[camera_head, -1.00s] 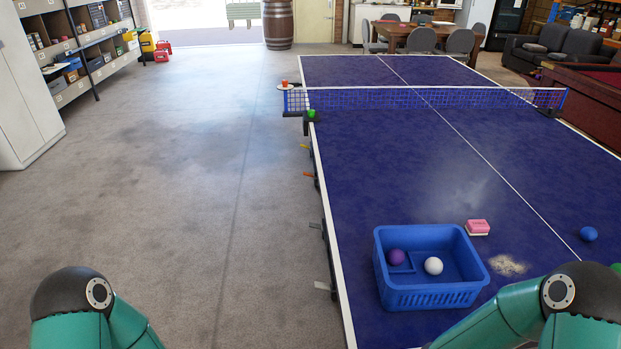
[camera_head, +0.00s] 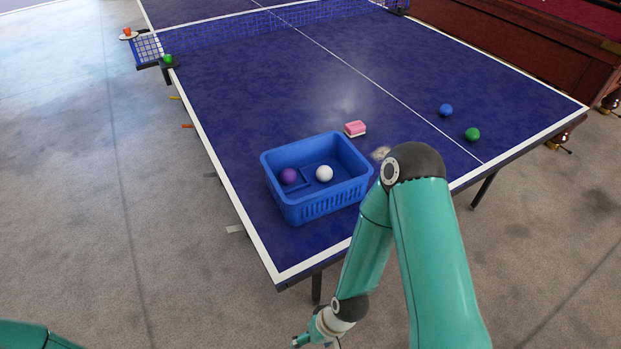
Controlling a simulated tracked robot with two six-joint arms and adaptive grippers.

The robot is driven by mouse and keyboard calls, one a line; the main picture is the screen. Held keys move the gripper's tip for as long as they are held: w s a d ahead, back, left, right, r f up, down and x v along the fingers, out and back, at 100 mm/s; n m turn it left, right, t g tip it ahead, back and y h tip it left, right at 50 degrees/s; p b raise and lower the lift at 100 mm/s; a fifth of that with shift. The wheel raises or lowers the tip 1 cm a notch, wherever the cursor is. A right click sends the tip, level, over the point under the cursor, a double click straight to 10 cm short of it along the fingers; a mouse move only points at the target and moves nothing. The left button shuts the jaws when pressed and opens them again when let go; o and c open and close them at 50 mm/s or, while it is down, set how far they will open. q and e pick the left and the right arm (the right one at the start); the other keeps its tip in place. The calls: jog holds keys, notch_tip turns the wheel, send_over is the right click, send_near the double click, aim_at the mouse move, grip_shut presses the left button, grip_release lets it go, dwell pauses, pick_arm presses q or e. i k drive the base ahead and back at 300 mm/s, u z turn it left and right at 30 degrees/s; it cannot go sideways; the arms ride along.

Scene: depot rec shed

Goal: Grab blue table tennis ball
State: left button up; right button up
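The blue ball (camera_head: 446,110) lies on the blue table tennis table (camera_head: 230,100), right of the white centre line. A green ball (camera_head: 472,134) lies just to its lower right. A blue basket (camera_head: 318,205) stands near the table's front left corner, with a purple ball (camera_head: 288,176) and a white ball (camera_head: 324,173) in it. My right arm reaches down in front of the table's near edge. Its wrist shows at the bottom, but the fingers are cut off by the frame. Only a bit of my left arm shows at the bottom left, and its gripper is out of frame.
Another green ball (camera_head: 168,60) is by the net's left end. The net (camera_head: 240,34) crosses behind. A dark red table (camera_head: 530,45) stands at the right. The floor at left is clear.

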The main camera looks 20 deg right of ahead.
aim_at(445, 110)
jog(key=u, duration=1.85)
jog(key=i, duration=0.1)
jog(key=z, duration=3.4)
jog(key=k, duration=0.7)
jog(key=z, duration=0.15)
jog(key=i, duration=0.75)
jog(key=z, duration=0.15)
